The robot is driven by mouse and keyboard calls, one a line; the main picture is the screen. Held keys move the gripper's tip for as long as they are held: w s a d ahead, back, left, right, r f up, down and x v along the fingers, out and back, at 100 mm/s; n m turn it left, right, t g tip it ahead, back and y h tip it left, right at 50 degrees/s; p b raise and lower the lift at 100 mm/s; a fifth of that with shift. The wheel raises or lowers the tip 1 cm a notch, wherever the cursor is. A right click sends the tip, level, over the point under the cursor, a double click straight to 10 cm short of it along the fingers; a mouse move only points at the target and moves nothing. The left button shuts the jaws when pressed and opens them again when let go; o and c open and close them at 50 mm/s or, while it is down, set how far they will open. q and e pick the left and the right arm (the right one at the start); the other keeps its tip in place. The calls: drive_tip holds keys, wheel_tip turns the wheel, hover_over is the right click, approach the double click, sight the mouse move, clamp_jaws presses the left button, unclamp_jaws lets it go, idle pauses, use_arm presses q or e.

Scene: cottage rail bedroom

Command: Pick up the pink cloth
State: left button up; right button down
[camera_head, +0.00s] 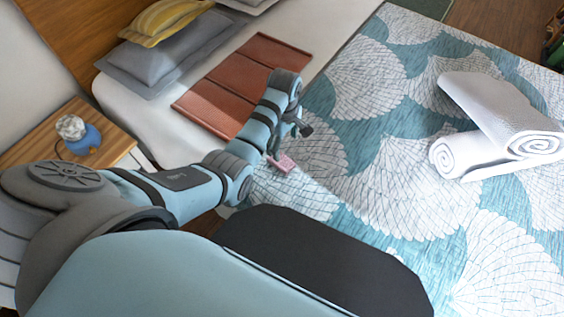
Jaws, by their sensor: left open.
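The pink cloth (283,163) is a small piece lying on the teal and white patterned bedspread, near the bed's near-left edge. My left arm reaches in from the left over the bed. My left gripper (302,130) is open, just above and to the right of the cloth in the picture. Its fingers are small and partly hidden by the arm, and I cannot tell whether they touch the cloth. My right gripper is out of view.
Rolled white towels (490,130) lie on the right of the bed. A flat reddish-brown panelled piece (235,80) lies beside grey and yellow pillows (165,50). A wooden nightstand (110,140) with a blue-based lamp (80,137) stands at left. The bedspread's middle is clear.

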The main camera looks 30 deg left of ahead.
sight(282, 159)
use_arm(q)
drive_tip(key=f+b, duration=0.1)
drive_tip(key=f, duration=0.4)
drive_tip(key=f+b, duration=0.1)
drive_tip(key=f, duration=0.2)
drive_tip(key=shift+s+a+f+b, duration=0.15)
drive_tip(key=shift+s+f+b, duration=0.15)
drive_tip(key=shift+s+b, duration=0.1)
drive_tip(key=shift+r, duration=0.1)
drive_tip(key=c, duration=1.1)
